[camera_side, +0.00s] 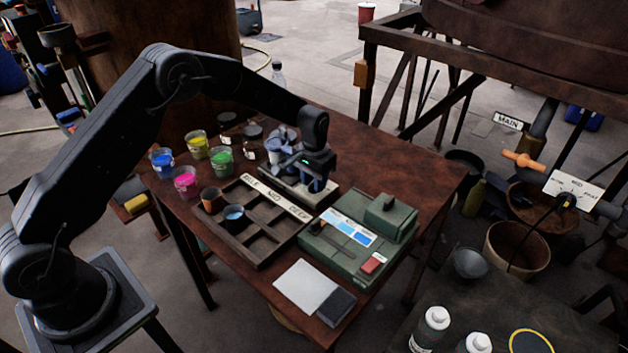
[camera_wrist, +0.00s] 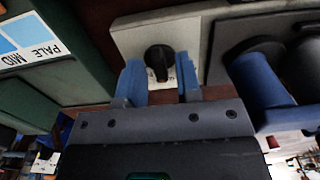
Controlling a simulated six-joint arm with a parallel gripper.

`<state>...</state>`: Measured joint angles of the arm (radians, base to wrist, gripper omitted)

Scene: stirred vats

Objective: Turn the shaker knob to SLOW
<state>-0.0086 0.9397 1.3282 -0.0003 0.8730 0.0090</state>
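The shaker knob (camera_wrist: 159,58) is black and round with a raised grip, on a pale panel (camera_wrist: 205,12) in the wrist view. Small markings beside it are partly covered and too small to read. My gripper (camera_wrist: 160,72) is open, with one blue finger on each side of the knob and a visible gap on both sides. I cannot tell whether the fingertips reach down around it. In the side view my gripper (camera_side: 316,184) is low over the shaker (camera_side: 297,193), and the knob is hidden behind it.
A green box (camera_side: 352,264) with a blue shade card stands to the right. A wooden compartment tray (camera_side: 262,256) labelled PALE, MID, DEEP lies in front. Several paint cups (camera_side: 186,178) stand left. A blue-grey cup (camera_side: 274,146) is close beside my gripper.

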